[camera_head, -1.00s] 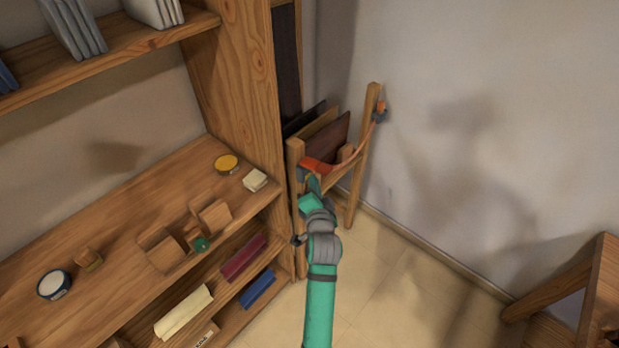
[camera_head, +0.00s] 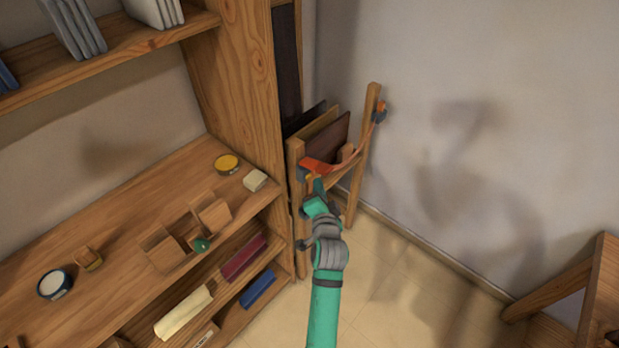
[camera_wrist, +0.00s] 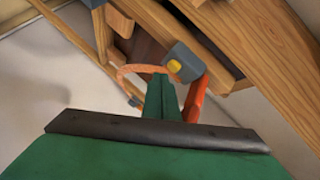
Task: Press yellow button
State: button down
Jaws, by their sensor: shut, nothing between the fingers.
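A small round yellow button (camera_wrist: 174,66) sits on a grey-blue block (camera_wrist: 185,58) in the wrist view. The block is fixed on the wooden rack (camera_head: 296,157) beside the shelf, with an orange strap (camera_head: 318,165) running from it. My green gripper (camera_wrist: 162,86) is shut and empty; its tips lie just below and left of the button in the wrist view. I cannot tell whether they touch.
Dark boards (camera_head: 328,140) stand inside the rack. The strap runs to another fitting (camera_head: 380,112) on the right post. The shelf unit (camera_head: 110,215) on the left carries a yellow tin (camera_head: 227,162) and wooden blocks. Open floor (camera_head: 400,295) lies to the right.

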jog(key=s+d, duration=0.1)
jog(key=d, duration=0.1)
jog(key=s+d, duration=0.2)
dwell(0.5)
dwell(0.7)
jog(key=s+f+n+h, duration=0.15)
jog(key=s+f, duration=0.35)
jog(key=s, duration=0.7)
jog(key=s+f+n+h, duration=0.15)
jog(key=s+f, duration=0.35)
jog(key=s, duration=0.7)
jog(key=s+r+n, duration=0.3)
jog(key=s, duration=0.8)
jog(key=s+a+r+n, duration=0.1)
jog(key=s+r+n, duration=0.2)
jog(key=s, duration=0.7)
jog(key=shift+s+r+n, duration=0.3)
jog(key=shift+s+r, duration=0.05)
jog(key=shift+r, duration=0.3)
